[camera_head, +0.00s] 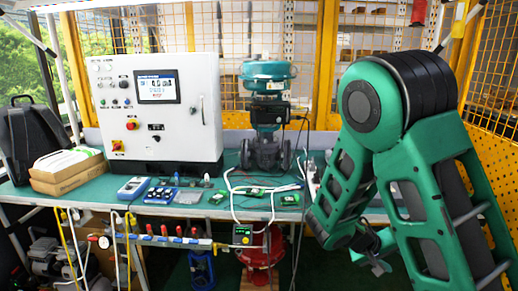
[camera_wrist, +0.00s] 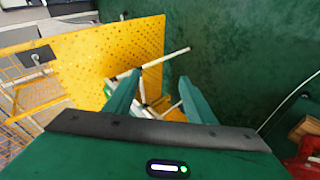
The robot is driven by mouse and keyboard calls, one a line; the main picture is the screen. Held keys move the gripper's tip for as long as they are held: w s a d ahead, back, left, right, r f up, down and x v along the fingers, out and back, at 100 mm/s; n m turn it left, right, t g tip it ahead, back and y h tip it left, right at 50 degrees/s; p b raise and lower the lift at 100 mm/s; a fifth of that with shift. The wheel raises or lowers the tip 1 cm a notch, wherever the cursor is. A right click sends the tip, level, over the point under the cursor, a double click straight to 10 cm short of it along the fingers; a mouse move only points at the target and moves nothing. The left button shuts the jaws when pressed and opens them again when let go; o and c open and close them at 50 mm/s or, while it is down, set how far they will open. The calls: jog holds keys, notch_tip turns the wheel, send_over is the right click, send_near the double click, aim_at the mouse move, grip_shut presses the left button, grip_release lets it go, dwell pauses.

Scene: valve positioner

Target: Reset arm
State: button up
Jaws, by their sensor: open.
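My green arm stands at the right of the head view, folded with its elbow up and its forearm slanting down to the left. My gripper (camera_head: 376,254) is low in front of the bench, at the lower right, and partly hard to make out there. In the wrist view my gripper (camera_wrist: 159,78) shows two green fingers spread apart with nothing held between them. The valve with its teal actuator (camera_head: 268,108) stands upright on the bench, left of my arm and apart from my gripper.
A white control cabinet (camera_head: 157,112) stands on the green bench (camera_head: 230,172), with small tools and green boards. Hoses and gauges hang along its front. A red valve body (camera_head: 261,250) is below. The wrist view shows a yellow perforated panel (camera_wrist: 85,62) and dark green floor (camera_wrist: 235,50).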

jog(key=s+d+r+m+g+y, duration=0.2)
jog(key=s+r+y, duration=0.1)
jog(key=s, duration=0.3)
jog(key=s+d+r+m+g+y, duration=0.1)
jog(key=s+d+r+m+y, duration=0.15)
jog(key=s, duration=0.45)
jog(key=s+a+r+y, duration=0.2)
jog(key=s+r, duration=0.1)
jog(key=s, duration=0.4)
jog(key=s+a+r+y, duration=0.1)
jog(key=s+r+y, duration=0.1)
jog(key=s+r, duration=0.2)
jog(key=shift+s+a+r+t+y, duration=0.3)
jog(key=shift+s+a+t+y, duration=0.1)
jog(key=shift+s, duration=1.2)
